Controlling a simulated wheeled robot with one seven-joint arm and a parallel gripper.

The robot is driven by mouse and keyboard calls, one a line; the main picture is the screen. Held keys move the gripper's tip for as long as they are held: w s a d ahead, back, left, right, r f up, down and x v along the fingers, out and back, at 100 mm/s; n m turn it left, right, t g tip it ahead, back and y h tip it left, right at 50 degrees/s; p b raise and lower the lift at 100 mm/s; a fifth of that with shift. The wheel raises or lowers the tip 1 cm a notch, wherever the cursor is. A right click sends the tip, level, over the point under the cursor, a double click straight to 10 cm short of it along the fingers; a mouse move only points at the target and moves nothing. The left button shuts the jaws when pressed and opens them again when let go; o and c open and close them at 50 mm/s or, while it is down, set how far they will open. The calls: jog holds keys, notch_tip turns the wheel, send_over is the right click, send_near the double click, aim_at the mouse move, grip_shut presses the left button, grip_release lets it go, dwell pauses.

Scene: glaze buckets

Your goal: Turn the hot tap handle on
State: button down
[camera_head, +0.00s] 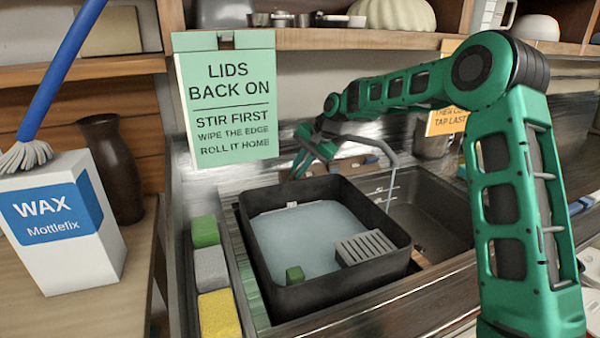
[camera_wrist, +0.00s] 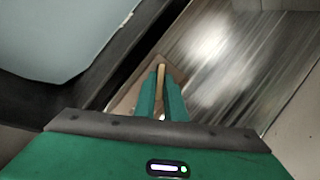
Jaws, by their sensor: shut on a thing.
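The grey tap spout (camera_head: 388,152) arches over the sink area behind the black basin and bends down on the right. My gripper (camera_head: 304,164) is low behind the back edge of the basin, left of the spout. In the wrist view my gripper's two green fingers (camera_wrist: 160,92) are closed around a thin tan bar, which looks like the hot tap handle (camera_wrist: 161,72). A brown base lies beneath it. The fingers and arm hide the handle in the head view.
The black basin (camera_head: 262,285) holds pale blue liquid, a grey slatted block and a small green block. A dark sink (camera_head: 432,222) is right of it. Green, grey and yellow sponges (camera_head: 219,313) line the left. A sign (camera_head: 228,105) hangs from the shelf; a WAX box (camera_head: 62,225) stands left.

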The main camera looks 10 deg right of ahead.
jog(key=n, duration=0.1)
jog(key=n+h, duration=0.1)
jog(key=n, duration=0.2)
jog(key=shift+w+a+r+g, duration=0.2)
jog(key=shift+a+g, duration=0.05)
jog(key=shift+g, duration=0.15)
jog(key=shift+n+h, duration=0.8)
jog(key=shift+n, duration=0.5)
jog(key=c, duration=1.8)
grip_release()
jog(key=shift+f, duration=0.1)
jog(key=shift+s, duration=0.1)
jog(key=shift+w+v, duration=0.2)
jog(key=shift+v, duration=3.5)
